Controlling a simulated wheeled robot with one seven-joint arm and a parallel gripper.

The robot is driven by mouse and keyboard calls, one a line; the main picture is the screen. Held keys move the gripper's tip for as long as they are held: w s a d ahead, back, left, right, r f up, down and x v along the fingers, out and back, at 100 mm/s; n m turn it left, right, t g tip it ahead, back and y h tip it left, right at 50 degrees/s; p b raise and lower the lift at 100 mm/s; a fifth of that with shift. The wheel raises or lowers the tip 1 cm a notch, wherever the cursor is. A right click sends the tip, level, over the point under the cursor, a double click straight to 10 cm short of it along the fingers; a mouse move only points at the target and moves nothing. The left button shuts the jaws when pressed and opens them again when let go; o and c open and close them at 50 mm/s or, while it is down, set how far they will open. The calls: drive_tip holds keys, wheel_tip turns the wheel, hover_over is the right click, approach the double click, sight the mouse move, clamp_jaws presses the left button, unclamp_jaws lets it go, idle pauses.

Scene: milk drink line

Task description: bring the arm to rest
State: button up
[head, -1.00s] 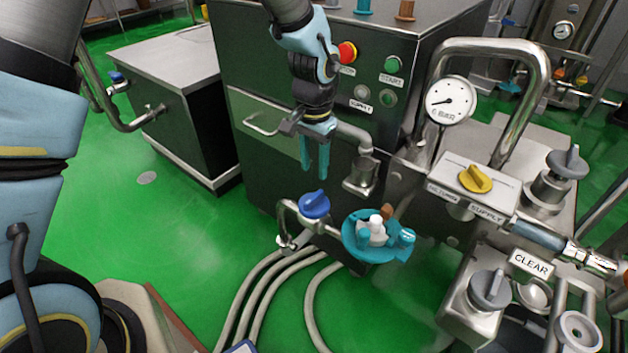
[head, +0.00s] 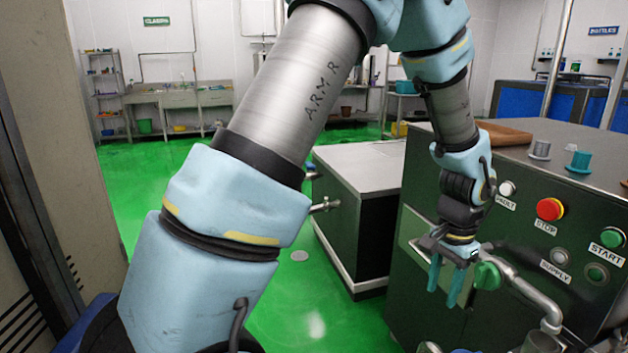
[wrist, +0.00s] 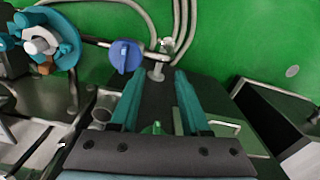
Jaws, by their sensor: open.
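My gripper (head: 447,284) hangs pointing down in front of the dark machine cabinet (head: 425,312) in the head view. Its two teal fingers are apart, with nothing between them. A green knob (head: 487,276) on the cabinet's pipe shows just right of the fingers. In the wrist view, my gripper (wrist: 158,98) shows open fingers reaching away from the camera. Beyond them are a blue valve handle (wrist: 126,56) and a teal round holder (wrist: 55,38) with a white-topped item in it.
A steel-topped cabinet (head: 365,165) stands left of the machine. The machine carries a red stop button (head: 550,209) and a green start button (head: 612,238). A sink bench (head: 185,100) stands far back. Green floor is clear at left.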

drive_tip(key=w+a+r+n, duration=0.2)
drive_tip(key=w+a, duration=0.1)
drive_tip(key=a, duration=0.3)
drive_tip(key=w+a+r+n, duration=0.2)
drive_tip(key=w+a, duration=0.1)
drive_tip(key=a, duration=0.3)
drive_tip(key=s+a+r+n, duration=0.1)
drive_tip(key=a+n, duration=0.3)
drive_tip(key=a, duration=0.7)
drive_tip(key=s+a+r+n+t+p, duration=0.1)
drive_tip(key=a+r+n, duration=0.2)
drive_tip(key=a, duration=0.8)
drive_tip(key=shift+s+r+n, duration=0.3)
drive_tip(key=shift+r+n, duration=0.1)
